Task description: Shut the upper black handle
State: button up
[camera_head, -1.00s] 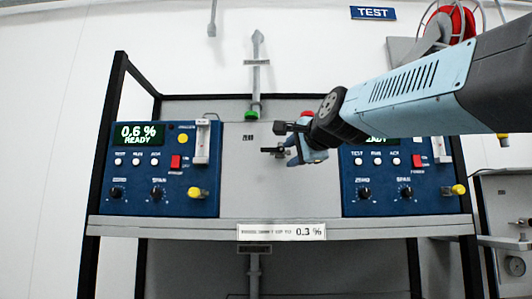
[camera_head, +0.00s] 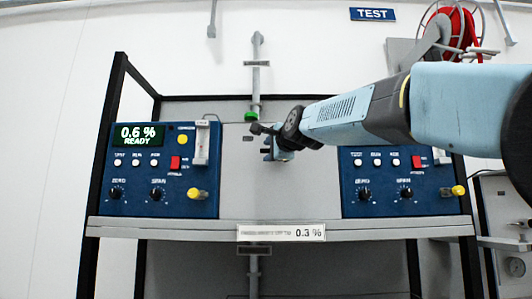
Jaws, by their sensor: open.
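My gripper (camera_head: 264,141) is in front of the grey back panel between the two blue analysers, near the lower end of the vertical pipe. Its dark fingers point left and look apart, with nothing visibly held. I cannot make out the upper black handle for certain. The dark parts by the gripper merge at this size, and my wrist may hide it. A green fitting (camera_head: 252,116) sits at the bottom of the upper grey pipe (camera_head: 257,78), just above and left of the gripper.
The left analyser (camera_head: 140,180) reads 0.6 % READY. My arm covers the top of the right analyser (camera_head: 378,208). A shelf (camera_head: 180,229) with a 0.3 % label (camera_head: 281,232) runs below. Black frame posts stand at both sides. A red hose reel (camera_head: 456,30) is upper right.

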jog(key=shift+x, duration=1.15)
grip_shut()
jog(key=shift+a, duration=0.15)
